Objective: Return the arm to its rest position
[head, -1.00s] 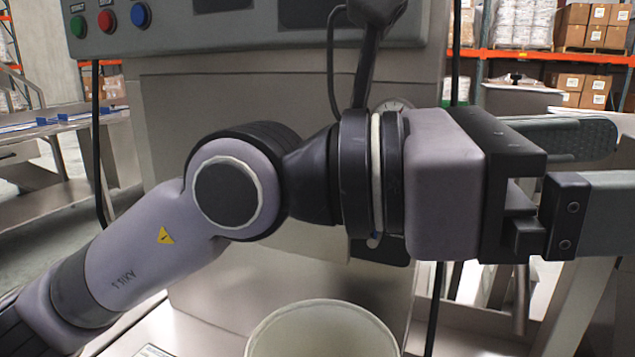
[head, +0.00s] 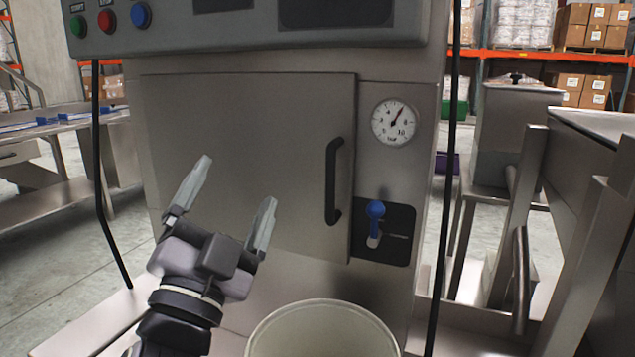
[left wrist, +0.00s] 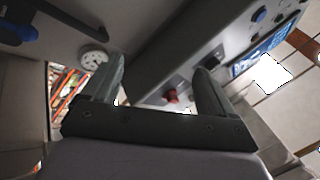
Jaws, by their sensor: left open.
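My left gripper (head: 218,205) is in the lower left of the head view, in front of the closed cabinet door of a steel machine (head: 245,150). Its two fingers are spread apart and point up, with nothing between them. In the left wrist view the two fingers (left wrist: 160,90) are also apart and empty, with the machine's control box behind them. My right gripper is in neither view.
A pale round bucket (head: 322,310) stands below, right of my left gripper. The machine has a black door handle (head: 334,181), a gauge (head: 394,122) and a blue-tipped lever (head: 375,222). A steel table (head: 60,130) stands at left, and steel frames at right.

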